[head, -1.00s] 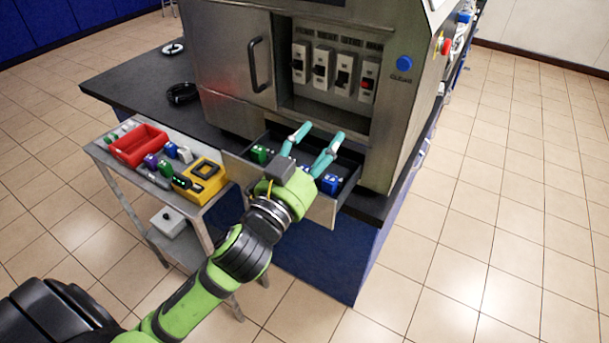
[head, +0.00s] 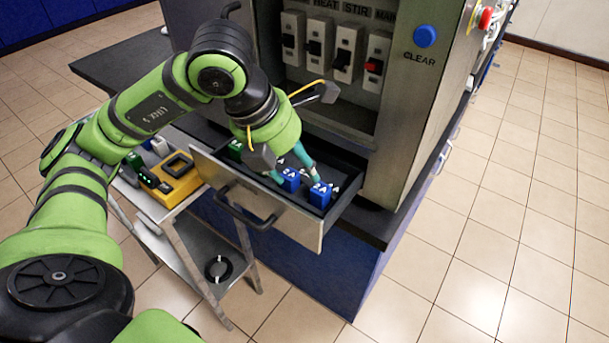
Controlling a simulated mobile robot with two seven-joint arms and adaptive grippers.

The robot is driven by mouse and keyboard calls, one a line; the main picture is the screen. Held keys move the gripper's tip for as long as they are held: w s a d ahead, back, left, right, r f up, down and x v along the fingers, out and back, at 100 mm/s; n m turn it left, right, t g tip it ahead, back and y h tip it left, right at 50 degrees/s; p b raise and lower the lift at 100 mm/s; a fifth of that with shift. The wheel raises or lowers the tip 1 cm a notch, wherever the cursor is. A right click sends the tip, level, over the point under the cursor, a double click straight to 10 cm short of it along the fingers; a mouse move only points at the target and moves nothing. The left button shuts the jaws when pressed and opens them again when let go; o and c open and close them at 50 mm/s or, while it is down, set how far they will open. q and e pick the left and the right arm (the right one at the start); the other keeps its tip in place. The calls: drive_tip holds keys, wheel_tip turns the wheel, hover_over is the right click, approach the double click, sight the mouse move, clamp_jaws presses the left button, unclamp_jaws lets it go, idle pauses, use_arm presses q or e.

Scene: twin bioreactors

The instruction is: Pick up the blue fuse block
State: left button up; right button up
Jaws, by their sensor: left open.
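Two blue fuse blocks sit in the open drawer (head: 262,212): one nearer the middle (head: 290,181) and one by the drawer's right end (head: 320,195). Both have white markings. My left gripper (head: 297,178) is open and points down into the drawer with its teal fingers. One finger is left of the middle blue block and the other comes down between the two blue blocks, close to the right one. I cannot tell whether the fingers touch either block. My right gripper is not in view.
A green block (head: 235,148) lies at the drawer's left end. The panel with switches (head: 345,52) and a blue CLEAR button (head: 425,36) rises behind the drawer. A cart with a yellow device (head: 172,180) stands to the left. The floor at right is clear.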

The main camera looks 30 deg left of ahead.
sight(289, 174)
use_arm(q)
drive_tip(key=a, duration=0.1)
drive_tip(key=a+f+y, duration=0.1)
drive_tip(key=w+a, duration=0.1)
drive_tip(key=shift+w+a+f+n+y, duration=0.15)
drive_tip(key=shift+a+n+y, duration=0.1)
drive_tip(key=shift+n+y, duration=0.15)
drive_tip(key=shift+f, duration=0.35)
drive_tip(key=shift+w+f, duration=0.1)
drive_tip(key=shift+f, duration=0.3)
drive_tip(key=p+x, duration=0.1)
drive_tip(key=x, duration=0.2)
drive_tip(key=shift+a+f, duration=0.1)
drive_tip(key=shift+f, duration=0.15)
drive_tip(key=shift+w+f, duration=0.3)
drive_tip(key=shift+f, duration=0.1)
drive_tip(key=c, duration=0.8)
drive_tip(key=shift+s, duration=0.1)
drive_tip(key=shift+c, duration=1.2)
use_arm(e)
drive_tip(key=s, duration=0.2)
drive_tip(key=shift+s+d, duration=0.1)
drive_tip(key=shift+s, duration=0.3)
